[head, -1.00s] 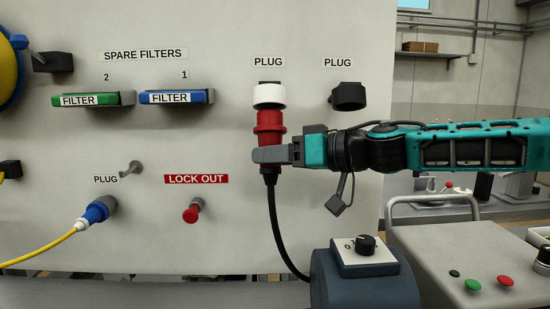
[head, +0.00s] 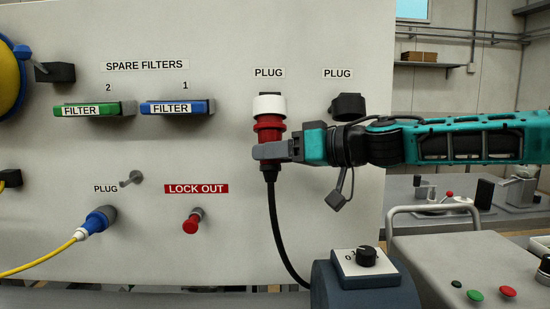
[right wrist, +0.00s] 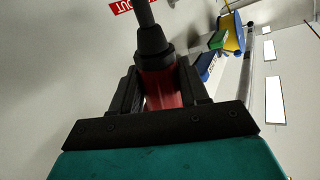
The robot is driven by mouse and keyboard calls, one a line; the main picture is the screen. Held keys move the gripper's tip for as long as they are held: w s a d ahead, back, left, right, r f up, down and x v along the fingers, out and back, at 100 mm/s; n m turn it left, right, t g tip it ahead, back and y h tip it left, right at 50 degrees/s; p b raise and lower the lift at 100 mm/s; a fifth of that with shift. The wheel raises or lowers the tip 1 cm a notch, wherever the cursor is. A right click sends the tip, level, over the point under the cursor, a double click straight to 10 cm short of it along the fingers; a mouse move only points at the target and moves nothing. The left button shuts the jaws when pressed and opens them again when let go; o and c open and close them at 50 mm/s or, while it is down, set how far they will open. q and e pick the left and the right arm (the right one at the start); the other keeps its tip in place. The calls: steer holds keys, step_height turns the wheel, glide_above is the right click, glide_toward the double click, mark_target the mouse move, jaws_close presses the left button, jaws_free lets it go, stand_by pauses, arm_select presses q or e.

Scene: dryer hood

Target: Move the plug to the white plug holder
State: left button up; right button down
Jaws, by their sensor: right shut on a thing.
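The red plug (head: 269,129) with its black cable is upright directly below the white plug holder (head: 269,105), under the left of the two upper PLUG labels. Its top meets the holder's lower rim in the head view, and I cannot tell how deep it sits. My right gripper (head: 268,152) is shut on the plug's lower part, coming from the right. In the right wrist view the plug (right wrist: 162,85) sits between the two dark fingers (right wrist: 160,92). The black plug holder (head: 348,106) is to the right and looks empty. My left gripper is not in view.
A blue plug (head: 96,220) on a yellow cable is at lower left. Green (head: 95,109) and blue (head: 177,107) filters hang on the panel. A red lock-out knob (head: 192,222) is left of the cable. A dark box with a dial (head: 366,257) stands below my right arm.

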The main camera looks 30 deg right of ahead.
steer(key=shift+w+d+r, duration=0.15)
steer(key=shift+w+r, duration=0.1)
steer(key=shift+r, duration=0.45)
steer(key=shift+r, duration=0.25)
steer(key=shift+c, duration=2.4)
jaws_free()
steer(key=shift+f, duration=0.15)
steer(key=shift+s, duration=0.1)
steer(key=v, duration=1.2)
steer(key=shift+s+d, duration=0.25)
steer(key=shift+s, duration=0.05)
